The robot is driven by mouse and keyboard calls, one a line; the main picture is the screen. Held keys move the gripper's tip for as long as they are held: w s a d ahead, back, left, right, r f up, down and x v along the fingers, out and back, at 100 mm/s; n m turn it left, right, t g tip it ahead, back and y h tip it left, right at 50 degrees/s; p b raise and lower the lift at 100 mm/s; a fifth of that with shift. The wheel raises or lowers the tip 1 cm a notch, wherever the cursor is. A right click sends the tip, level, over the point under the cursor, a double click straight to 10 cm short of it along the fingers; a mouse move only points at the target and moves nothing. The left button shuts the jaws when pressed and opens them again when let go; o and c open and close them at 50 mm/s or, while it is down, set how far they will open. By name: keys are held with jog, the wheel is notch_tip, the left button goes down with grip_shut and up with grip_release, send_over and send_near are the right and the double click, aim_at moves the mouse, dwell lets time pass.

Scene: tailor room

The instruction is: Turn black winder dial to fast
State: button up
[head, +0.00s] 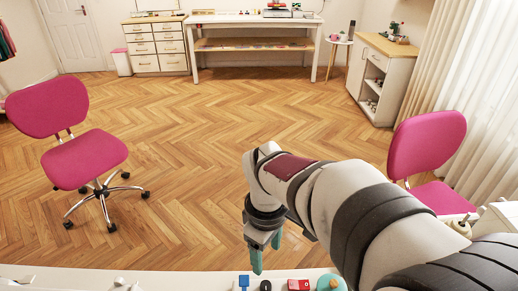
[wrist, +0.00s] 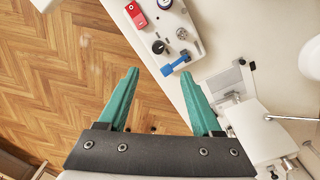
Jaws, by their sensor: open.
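A small round black dial (wrist: 158,47) sits on a white panel (wrist: 196,50) in the wrist view. It also shows at the bottom edge of the head view (head: 265,286), partly cut off. Any speed marks or the dial's setting are too small to read. My gripper (wrist: 159,75) has its two teal fingers spread wide with nothing between them. In the wrist view the dial appears just beyond the gap between the fingertips. In the head view my gripper (head: 266,258) points down above the near table edge, apart from the dial.
Close to the dial are a blue part (wrist: 176,66), a silver knob (wrist: 181,34) and a red block (wrist: 136,14). A white machine with a metal plate (wrist: 232,84) stands at the right finger. Pink chairs (head: 85,161) stand beyond the table on open wooden floor.

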aim_at(266, 286)
jog(key=shift+n, duration=0.3)
jog(key=f, duration=1)
jog(key=w+f, duration=0.1)
jog(key=f, duration=0.5)
jog(key=shift+w, duration=0.1)
grip_shut()
